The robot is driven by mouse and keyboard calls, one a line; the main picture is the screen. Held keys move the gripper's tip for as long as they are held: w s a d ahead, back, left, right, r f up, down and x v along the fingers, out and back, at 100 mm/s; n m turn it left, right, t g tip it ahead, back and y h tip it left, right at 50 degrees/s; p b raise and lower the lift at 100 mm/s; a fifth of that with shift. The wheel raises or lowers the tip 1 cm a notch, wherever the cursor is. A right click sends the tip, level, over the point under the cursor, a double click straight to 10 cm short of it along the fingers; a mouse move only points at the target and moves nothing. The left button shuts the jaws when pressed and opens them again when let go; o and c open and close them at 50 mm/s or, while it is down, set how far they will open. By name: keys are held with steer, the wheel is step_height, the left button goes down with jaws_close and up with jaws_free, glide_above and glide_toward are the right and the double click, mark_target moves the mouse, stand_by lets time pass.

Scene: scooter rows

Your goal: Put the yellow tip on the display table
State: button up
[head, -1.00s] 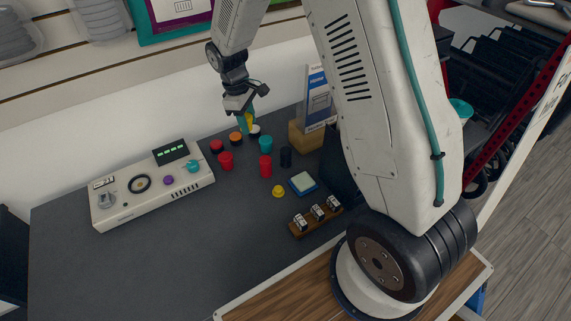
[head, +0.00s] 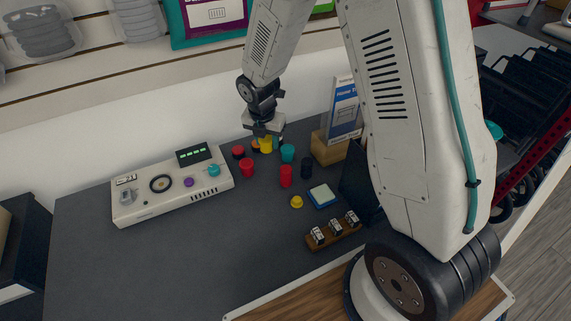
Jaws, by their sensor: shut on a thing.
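A yellow tip (head: 265,145) shows directly under my gripper (head: 265,134) in the head view, among a group of coloured tips. My gripper is shut on it, pointing down. Its upper part is hidden by the jaws, and I cannot tell whether its base touches the table. The display table (head: 150,265) has a dark grey top. A smaller, low yellow piece (head: 296,202) lies on it, nearer to me and apart from the gripper.
Red tips (head: 247,168), a teal tip (head: 287,153) and a black tip (head: 306,168) stand close by. A white control box (head: 170,188) is at left, a brochure stand (head: 338,120) at right, a wooden rack (head: 334,233) in front. The table's front left is clear.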

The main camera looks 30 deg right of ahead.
mark_target(269, 162)
steer(key=shift+f, duration=3.55)
steer(key=shift+f, duration=0.15)
steer(key=o, duration=1)
steer(key=shift+o, duration=0.2)
